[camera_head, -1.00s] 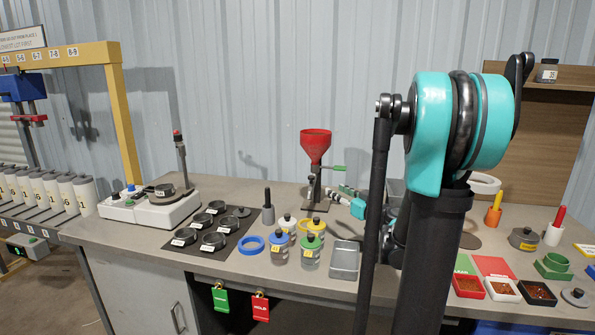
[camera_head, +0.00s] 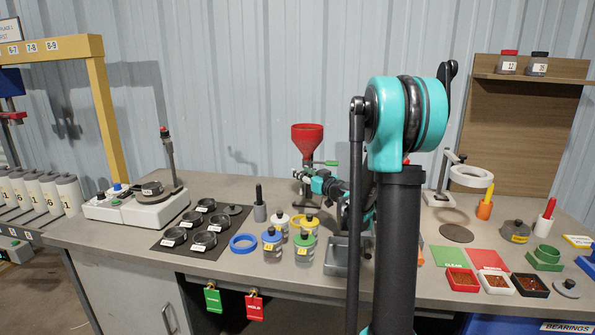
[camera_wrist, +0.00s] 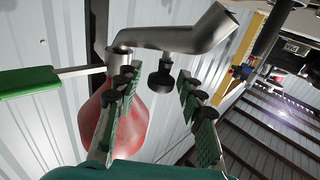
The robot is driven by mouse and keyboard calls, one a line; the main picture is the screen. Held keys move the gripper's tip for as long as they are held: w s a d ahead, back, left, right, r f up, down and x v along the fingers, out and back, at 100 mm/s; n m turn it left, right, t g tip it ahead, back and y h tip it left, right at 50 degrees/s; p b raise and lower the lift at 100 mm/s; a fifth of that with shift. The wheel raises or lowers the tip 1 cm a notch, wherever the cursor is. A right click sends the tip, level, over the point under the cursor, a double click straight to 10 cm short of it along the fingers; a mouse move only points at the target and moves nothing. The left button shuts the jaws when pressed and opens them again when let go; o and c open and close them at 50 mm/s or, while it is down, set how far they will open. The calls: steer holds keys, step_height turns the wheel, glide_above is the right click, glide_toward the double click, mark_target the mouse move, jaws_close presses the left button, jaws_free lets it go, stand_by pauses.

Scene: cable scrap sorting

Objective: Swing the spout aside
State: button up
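A red funnel (camera_head: 307,138) stands on a dark post at the back of the bench, with a green lever (camera_head: 327,162) at its right. In the wrist view, the spout (camera_wrist: 205,32) is a bent grey metal tube across the top, with a dark knob (camera_wrist: 160,82) hanging under it. My gripper (camera_wrist: 157,88) is open, with its fingers on either side of the knob in the picture. I cannot tell whether they touch it. The funnel (camera_wrist: 120,125) also shows behind the left finger. In the head view, my gripper (camera_head: 308,178) is beside the post, and the spout is hard to make out.
Capped jars (camera_head: 272,240) and a blue ring (camera_head: 243,243) stand in front of the funnel. A grey metal tray (camera_head: 338,258) is nearby, partly behind my arm. A dark mat (camera_head: 185,247) with several black dishes lies left. The green lever (camera_wrist: 30,82) juts left in the wrist view.

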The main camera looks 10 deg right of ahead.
steer(key=shift+x, duration=1.85)
steer(key=shift+c, duration=0.3)
jaws_close()
